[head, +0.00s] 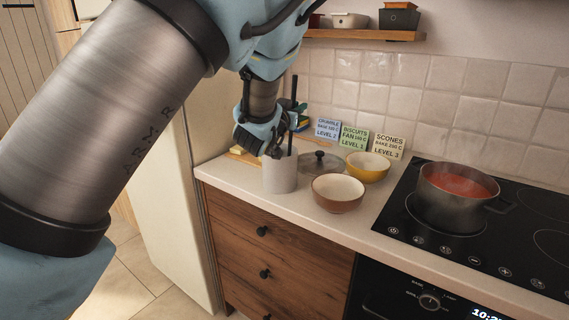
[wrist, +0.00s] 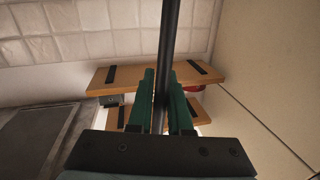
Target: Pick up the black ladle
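The black ladle shows as a thin dark handle (head: 293,98) rising upright by my gripper, above a pale utensil crock (head: 280,175). Its bowl end is hidden, and I cannot tell how deep it sits in the crock. My gripper (head: 279,150) is low over the crock's rim, partly hidden by my own wrist. In the wrist view, the handle (wrist: 168,45) runs between the two green fingers of my gripper (wrist: 164,92). The fingers are close together, one on each side of the handle, and look shut on it.
A brown bowl (head: 338,194), a yellow bowl (head: 368,167) and a dark lid (head: 320,163) stand right of the crock. A pot of red soup (head: 456,197) is on the hob. Cards (head: 354,138) lean on the tiles. A wooden shelf (head: 365,36) hangs above.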

